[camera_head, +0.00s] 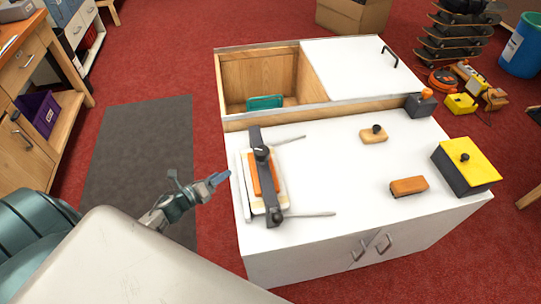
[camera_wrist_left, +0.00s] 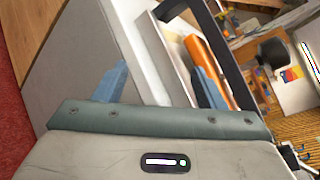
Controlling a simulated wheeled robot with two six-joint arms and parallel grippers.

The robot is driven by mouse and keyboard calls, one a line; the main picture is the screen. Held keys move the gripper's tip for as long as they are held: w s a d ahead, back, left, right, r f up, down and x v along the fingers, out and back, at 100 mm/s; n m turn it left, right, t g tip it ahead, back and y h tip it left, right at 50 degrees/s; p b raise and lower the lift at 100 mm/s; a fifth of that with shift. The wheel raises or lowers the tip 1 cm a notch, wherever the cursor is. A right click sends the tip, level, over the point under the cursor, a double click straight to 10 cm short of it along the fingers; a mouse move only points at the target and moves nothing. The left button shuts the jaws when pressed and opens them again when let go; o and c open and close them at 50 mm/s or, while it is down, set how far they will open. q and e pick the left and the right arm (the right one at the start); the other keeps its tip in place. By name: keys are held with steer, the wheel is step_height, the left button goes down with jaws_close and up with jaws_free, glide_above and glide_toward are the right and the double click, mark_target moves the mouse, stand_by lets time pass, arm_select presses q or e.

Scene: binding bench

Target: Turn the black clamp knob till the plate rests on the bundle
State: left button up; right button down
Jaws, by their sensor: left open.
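The clamp stands at the left end of the white bench top. Its dark crossbar (camera_head: 271,200) runs over an orange bundle (camera_head: 265,180) lying on a pale base. The black clamp knob (camera_head: 262,153) sits on top of the bar. My left gripper (camera_head: 220,179) is just left of the bench edge, apart from the clamp, empty and open. In the left wrist view its two blue fingers (camera_wrist_left: 158,78) stand wide apart, with the orange bundle (camera_wrist_left: 207,62) beyond the right one. A black knob (camera_wrist_left: 273,52) shows there too. Any gap between plate and bundle is unclear. My right gripper is out of view.
Two thin rods (camera_head: 310,214) stick out right from the clamp. A wooden block with a black knob (camera_head: 374,136), an orange-brown block (camera_head: 408,186), a yellow-topped box (camera_head: 466,168) and a dark box (camera_head: 420,105) stand farther right. An open compartment (camera_head: 255,75) lies behind. The bench middle is clear.

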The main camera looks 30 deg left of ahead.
mark_target(268, 149)
arm_select(q)
steer(key=d+r+m+g+h+b, duration=0.1)
steer(key=d+r+m+h, duration=0.65)
steer(key=r+m, duration=0.6)
steer(key=shift+y, duration=0.45)
steer(key=p+x, duration=0.1)
steer(key=x, duration=0.4)
steer(key=p+x, duration=0.2)
steer(key=x, duration=0.3)
steer(key=shift+s+f, duration=0.1)
steer(key=shift+f, duration=0.15)
steer(key=shift+w+d+f+p, duration=0.1)
steer(key=shift+w+d+p, duration=0.2)
steer(key=shift+w+d, duration=0.1)
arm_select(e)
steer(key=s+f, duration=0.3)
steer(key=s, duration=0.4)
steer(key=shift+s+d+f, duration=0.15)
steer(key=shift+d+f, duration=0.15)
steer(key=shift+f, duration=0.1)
arm_select(q)
steer(key=c, duration=1)
steer(key=shift+f, duration=0.1)
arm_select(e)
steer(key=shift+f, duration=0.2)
